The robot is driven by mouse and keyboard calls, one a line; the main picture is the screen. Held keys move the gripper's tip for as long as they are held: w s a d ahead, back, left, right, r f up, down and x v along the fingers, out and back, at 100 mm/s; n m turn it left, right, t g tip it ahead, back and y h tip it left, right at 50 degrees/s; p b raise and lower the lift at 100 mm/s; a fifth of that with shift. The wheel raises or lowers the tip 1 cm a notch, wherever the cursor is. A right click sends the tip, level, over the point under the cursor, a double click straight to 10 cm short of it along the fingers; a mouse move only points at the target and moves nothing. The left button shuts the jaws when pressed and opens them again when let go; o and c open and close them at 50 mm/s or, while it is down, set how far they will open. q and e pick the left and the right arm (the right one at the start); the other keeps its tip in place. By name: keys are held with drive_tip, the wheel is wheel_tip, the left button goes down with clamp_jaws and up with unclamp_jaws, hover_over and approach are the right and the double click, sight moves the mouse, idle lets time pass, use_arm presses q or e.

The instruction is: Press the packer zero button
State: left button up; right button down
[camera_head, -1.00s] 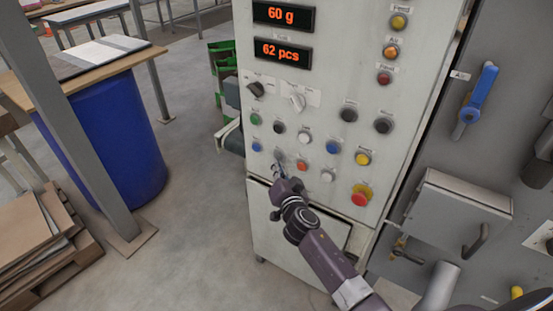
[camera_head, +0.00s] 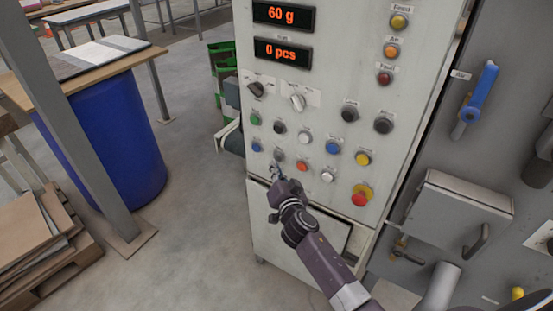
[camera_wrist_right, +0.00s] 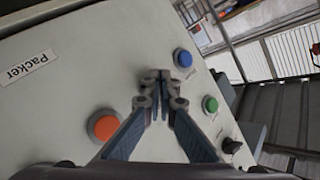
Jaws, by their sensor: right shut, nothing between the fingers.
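The control panel (camera_head: 335,100) is a pale cabinet front with rows of coloured buttons. Its upper display (camera_head: 283,15) reads 60 g and its lower display (camera_head: 283,51) reads 0 pcs. My right gripper (camera_head: 276,170) is shut and empty, just below a grey button (camera_head: 279,155) in the lower row. In the right wrist view, its closed fingertips (camera_wrist_right: 163,84) point at the panel between an orange-red button (camera_wrist_right: 103,126) and a blue button (camera_wrist_right: 182,57). The fingers hide the panel there, so contact cannot be told. The button labels are too small to read. My left gripper is not in view.
A red mushroom button (camera_head: 360,197) sits low on the panel's right. A grey box (camera_head: 455,222) and a blue lever (camera_head: 481,93) stand to the right. A blue drum (camera_head: 105,140) and a grey post (camera_head: 75,125) stand left, with open floor between them and the panel.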

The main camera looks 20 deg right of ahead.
drive_tip(key=s+a, duration=0.2)
drive_tip(key=s+a+b, duration=0.1)
drive_tip(key=a, duration=0.1)
drive_tip(key=shift+s+a, duration=0.35)
idle(0.9)
drive_tip(key=s+f+n+g+y, duration=0.1)
drive_tip(key=s+f+n+g, duration=0.15)
drive_tip(key=s+f, duration=0.65)
drive_tip(key=s+f+n+g, duration=0.2)
drive_tip(key=s+f+g, duration=0.15)
drive_tip(key=f, duration=1.05)
drive_tip(key=s+f+n+g+y, duration=0.1)
drive_tip(key=s+f+n+g, duration=0.1)
drive_tip(key=s+f, duration=0.75)
drive_tip(key=s+d+f+n+g, duration=0.1)
drive_tip(key=s+f+g, duration=0.1)
drive_tip(key=s+f, duration=0.4)
drive_tip(key=s+d+f+n+g, duration=0.2)
drive_tip(key=s+f, duration=0.5)
drive_tip(key=s, duration=1)
drive_tip(key=s+d+f+n+g, duration=0.1)
drive_tip(key=s+f, duration=0.5)
drive_tip(key=s, duration=0.6)
drive_tip(key=shift+s+d+f+n+g, duration=0.15)
drive_tip(key=shift+d+f+n+g, duration=0.25)
drive_tip(key=shift+g, duration=0.7)
